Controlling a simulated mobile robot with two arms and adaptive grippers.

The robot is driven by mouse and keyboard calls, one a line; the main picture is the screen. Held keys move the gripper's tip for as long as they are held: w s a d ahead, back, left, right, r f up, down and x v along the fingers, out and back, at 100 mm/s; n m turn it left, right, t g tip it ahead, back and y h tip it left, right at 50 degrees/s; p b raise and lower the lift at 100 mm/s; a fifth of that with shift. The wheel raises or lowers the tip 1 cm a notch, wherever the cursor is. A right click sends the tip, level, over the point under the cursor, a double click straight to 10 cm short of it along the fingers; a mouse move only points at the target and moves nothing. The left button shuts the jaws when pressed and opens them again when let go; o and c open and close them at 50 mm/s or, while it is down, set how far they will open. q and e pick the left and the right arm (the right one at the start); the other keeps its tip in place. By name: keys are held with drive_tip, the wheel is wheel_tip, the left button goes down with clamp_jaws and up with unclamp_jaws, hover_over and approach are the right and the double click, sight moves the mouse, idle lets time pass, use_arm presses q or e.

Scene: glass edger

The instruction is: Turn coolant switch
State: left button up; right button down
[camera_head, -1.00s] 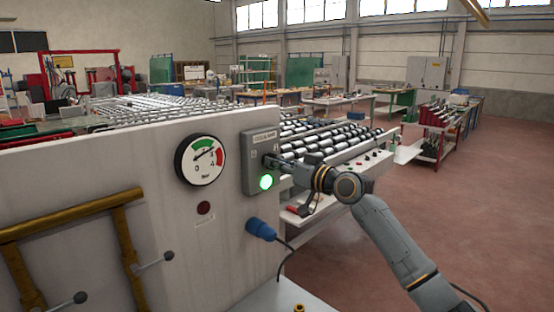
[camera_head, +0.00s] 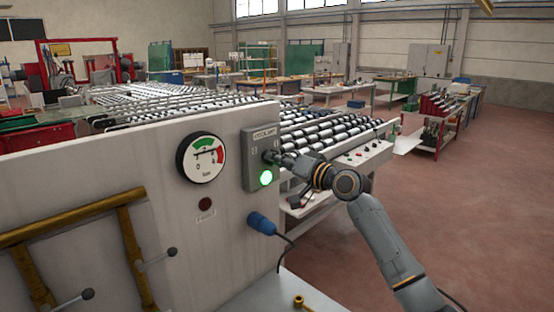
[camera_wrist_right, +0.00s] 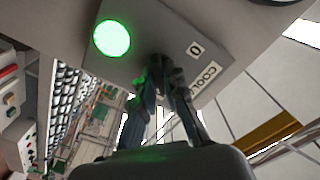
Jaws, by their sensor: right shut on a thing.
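The grey coolant switch box (camera_head: 254,174) is fixed to the right end of the pale machine panel. It has a label at the top and a lit green lamp (camera_head: 265,177) below. The lamp also shows in the right wrist view (camera_wrist_right: 111,38). My right gripper (camera_head: 272,157) is at the middle of the box, its fingers shut on the dark switch knob (camera_wrist_right: 157,62). The fingers hide most of the knob, so its exact angle is hard to tell. A "0" mark shows beside it in the wrist view. My left gripper is not in view.
A round pressure gauge (camera_head: 201,157) is left of the box, with a dark red button (camera_head: 205,204) under it. A blue plug (camera_head: 260,223) with a cable sticks out below. Brass pipes (camera_head: 75,215) with levers are at lower left. Roller conveyors (camera_head: 335,132) lie behind the panel. Floor at right is clear.

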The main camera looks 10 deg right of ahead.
drive_tip(key=shift+r, duration=0.1)
drive_tip(key=c, duration=1.4)
unclamp_jaws()
drive_tip(key=shift+w, duration=0.1)
drive_tip(key=v, duration=1.2)
